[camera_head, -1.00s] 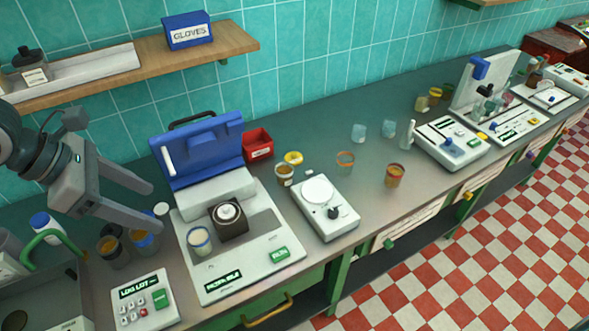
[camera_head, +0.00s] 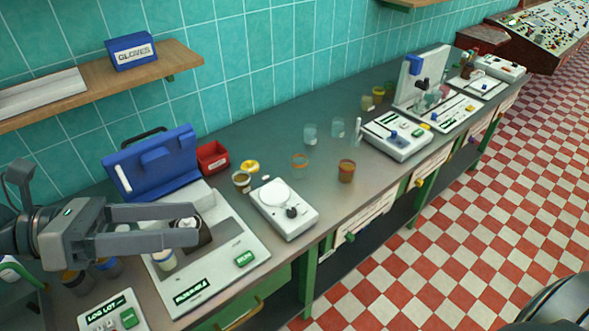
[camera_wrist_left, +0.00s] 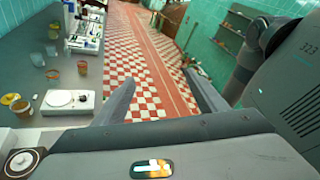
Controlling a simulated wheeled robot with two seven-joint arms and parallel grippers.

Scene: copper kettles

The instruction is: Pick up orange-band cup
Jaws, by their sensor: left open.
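My right gripper is not in view.
A white dial scale (camera_head: 284,208) lies between my left gripper and the cups. A yellow-banded cup (camera_head: 242,181), a yellow lid (camera_head: 250,166) and a red bin (camera_head: 212,158) stand behind. The blue-lidded machine (camera_head: 150,165) is at left. Bench around the orange-banded cups is mostly clear.

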